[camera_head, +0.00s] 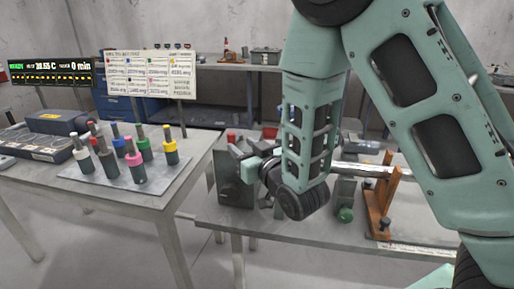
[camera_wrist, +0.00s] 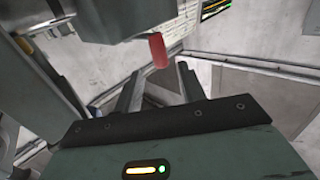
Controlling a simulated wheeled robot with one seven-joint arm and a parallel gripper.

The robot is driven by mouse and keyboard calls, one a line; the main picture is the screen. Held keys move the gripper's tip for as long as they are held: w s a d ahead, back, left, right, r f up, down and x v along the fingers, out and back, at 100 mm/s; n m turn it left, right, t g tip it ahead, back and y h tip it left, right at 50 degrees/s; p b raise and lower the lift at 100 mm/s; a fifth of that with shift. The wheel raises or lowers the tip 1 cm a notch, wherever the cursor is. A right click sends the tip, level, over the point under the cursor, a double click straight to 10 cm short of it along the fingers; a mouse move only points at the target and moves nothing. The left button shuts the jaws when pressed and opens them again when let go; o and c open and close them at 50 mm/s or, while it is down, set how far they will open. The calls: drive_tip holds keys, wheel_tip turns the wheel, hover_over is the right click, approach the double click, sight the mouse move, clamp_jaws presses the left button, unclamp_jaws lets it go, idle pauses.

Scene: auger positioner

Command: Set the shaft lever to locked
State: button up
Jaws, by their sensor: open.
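The red grip (camera_wrist: 158,50), probably the end of the shaft lever, hangs below a dark grey block in the wrist view. My gripper (camera_wrist: 160,80) is open, with its two grey fingers spread. The red grip appears between and just beyond the fingertips, and I cannot tell whether they touch. In the head view my arm hides much of the device. A grey upright block (camera_head: 234,185) stands at its left, and a bright shaft (camera_head: 362,169) runs out to the right. The locked or unlocked marking is not readable.
A left table (camera_head: 150,205) holds a plate of several coloured-collar tools (camera_head: 135,167). A sign board (camera_head: 150,75) and a display (camera_head: 50,72) stand behind. A floor gap separates the tables.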

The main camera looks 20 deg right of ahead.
drive_tip(key=shift+p+v, duration=2.75)
drive_tip(key=shift+p, duration=2.15)
drive_tip(key=s+a+r+g, duration=0.2)
drive_tip(key=s+a+g, duration=0.4)
drive_tip(key=a+g, duration=0.35)
drive_tip(key=s+d+r+n+g+h, duration=0.1)
drive_tip(key=s+d+r+n+g, duration=0.1)
drive_tip(key=s, duration=0.7)
drive_tip(key=s+d+r+n+g+h, duration=0.2)
drive_tip(key=s+r+g, duration=0.3)
drive_tip(key=s, duration=0.5)
drive_tip(key=shift+s+r+n+g, duration=0.15)
drive_tip(key=shift+s+n+g, duration=0.1)
drive_tip(key=shift+n+g, duration=0.35)
